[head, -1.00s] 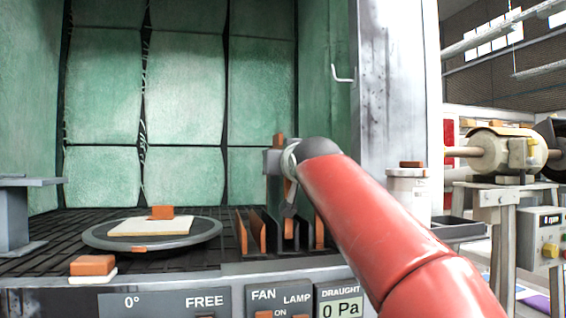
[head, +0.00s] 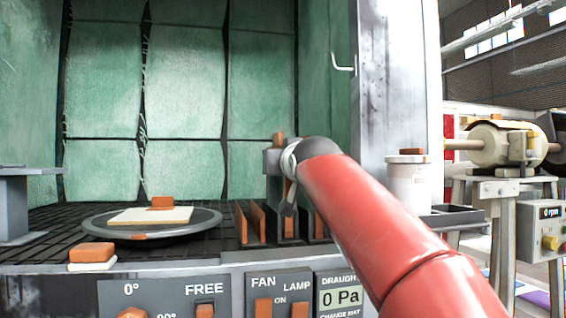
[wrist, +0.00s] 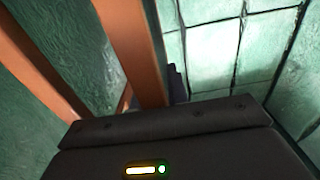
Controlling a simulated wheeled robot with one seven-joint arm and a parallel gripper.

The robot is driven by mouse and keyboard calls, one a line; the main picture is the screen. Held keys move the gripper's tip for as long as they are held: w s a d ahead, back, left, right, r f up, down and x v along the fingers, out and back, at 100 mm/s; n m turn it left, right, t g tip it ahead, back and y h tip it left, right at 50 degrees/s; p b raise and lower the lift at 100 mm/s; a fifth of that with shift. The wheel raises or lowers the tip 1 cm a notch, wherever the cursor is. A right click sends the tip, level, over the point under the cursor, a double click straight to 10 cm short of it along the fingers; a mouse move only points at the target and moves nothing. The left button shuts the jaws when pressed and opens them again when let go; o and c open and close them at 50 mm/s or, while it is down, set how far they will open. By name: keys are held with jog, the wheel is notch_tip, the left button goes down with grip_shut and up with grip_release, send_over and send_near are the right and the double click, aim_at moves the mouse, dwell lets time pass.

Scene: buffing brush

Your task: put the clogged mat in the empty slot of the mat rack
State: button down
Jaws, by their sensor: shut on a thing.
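The mat rack (head: 272,243) stands at the front right of the booth floor, with upright slots and orange-edged mats (head: 257,222). My gripper (head: 288,203) is right above it, pointing down, shut on a mat. An orange edge (head: 291,229) directly below my gripper stands between the dark dividers; it appears to be the held clogged mat, inside a slot. My arm hides part of the rack's right side. In the wrist view, two slanting orange bars (wrist: 132,45) show beyond my dark gripper body; the fingertips and the mat's lower edge are hidden.
A round turntable (head: 205,226) with a pale board (head: 150,216) and an orange block (head: 162,202) lies left of the rack. Another orange block (head: 92,252) sits at the front sill. A booth wall post and a white canister (head: 408,185) stand to the right.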

jog(key=shift+f, duration=0.1)
dwell(0.3)
jog(key=c, duration=1.3)
grip_release()
